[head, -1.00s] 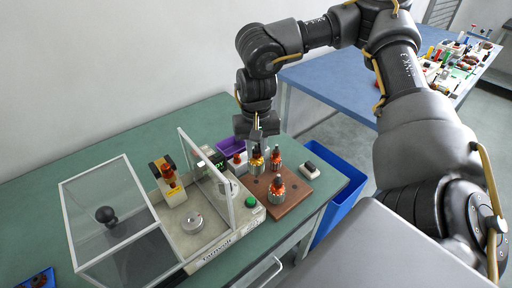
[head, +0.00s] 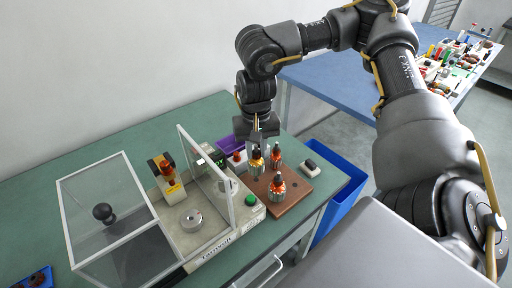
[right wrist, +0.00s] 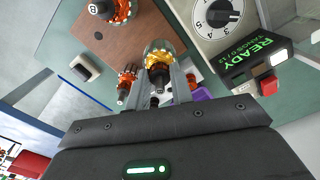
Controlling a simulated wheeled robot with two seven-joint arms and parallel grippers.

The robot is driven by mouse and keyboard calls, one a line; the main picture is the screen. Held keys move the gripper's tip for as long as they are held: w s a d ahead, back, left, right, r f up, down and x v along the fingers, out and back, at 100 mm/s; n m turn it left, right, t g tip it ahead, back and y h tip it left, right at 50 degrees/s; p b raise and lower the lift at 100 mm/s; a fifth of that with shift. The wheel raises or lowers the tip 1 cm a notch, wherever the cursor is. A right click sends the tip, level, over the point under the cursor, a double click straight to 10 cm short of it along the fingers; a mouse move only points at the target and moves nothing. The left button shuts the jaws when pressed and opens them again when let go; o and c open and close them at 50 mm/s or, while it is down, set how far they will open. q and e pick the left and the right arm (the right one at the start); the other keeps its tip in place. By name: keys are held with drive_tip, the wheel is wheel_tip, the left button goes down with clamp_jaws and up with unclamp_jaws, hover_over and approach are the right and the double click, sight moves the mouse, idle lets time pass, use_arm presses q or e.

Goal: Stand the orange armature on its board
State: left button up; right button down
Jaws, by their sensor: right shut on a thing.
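In the right wrist view the armature (right wrist: 158,52) is between the fingers of the gripper (right wrist: 162,88). Two armatures with redder collars stand on the board, one at the back (head: 277,156) and one nearer the front (head: 278,188). My left gripper is not in view.
The winding machine (head: 222,240) with a clear upright panel (head: 205,175) is close left of the board. A purple tray (head: 228,143) is behind. A small black and white box (head: 312,168) lies on the board's right, with a blue bin (head: 341,196) beyond the table edge.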

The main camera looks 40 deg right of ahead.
sight(259, 157)
drive_tip(key=shift+f+b, duration=0.8)
drive_tip(key=shift+f, duration=0.15)
drive_tip(key=shift+d+f, duration=0.1)
drive_tip(key=shift+s+d+f+b, duration=0.1)
drive_tip(key=shift+d+f+b, duration=0.1)
drive_tip(key=shift+f+b, duration=0.35)
drive_tip(key=shift+d+f, duration=0.1)
drive_tip(key=shift+f, duration=0.05)
drive_tip(key=c, duration=1.1)
unclamp_jaws()
drive_tip(key=shift+d+f, duration=0.1)
drive_tip(key=shift+c, duration=0.2)
